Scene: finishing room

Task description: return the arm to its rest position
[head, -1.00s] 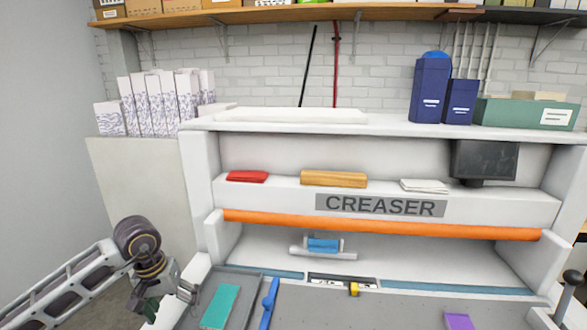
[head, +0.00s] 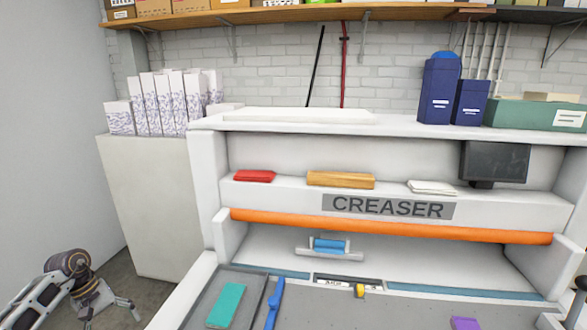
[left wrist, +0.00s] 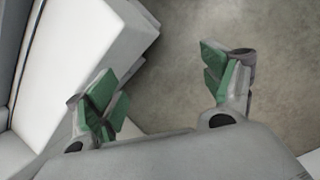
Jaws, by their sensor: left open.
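My left arm comes in at the lower left of the head view. Its gripper (head: 124,308) hangs left of the creaser, clear of the machine. In the left wrist view the two green-padded fingers of my left gripper (left wrist: 165,88) are spread wide apart, with nothing between them. Bare floor (left wrist: 185,50) shows beyond the fingers. My right gripper is not in view.
The white creaser (head: 215,195) with its orange bar (head: 390,226) fills the middle and right. A teal block (head: 227,304) and a blue tool (head: 274,303) lie on its grey bed. A pale cabinet (head: 150,205) stands behind left. The floor between is clear.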

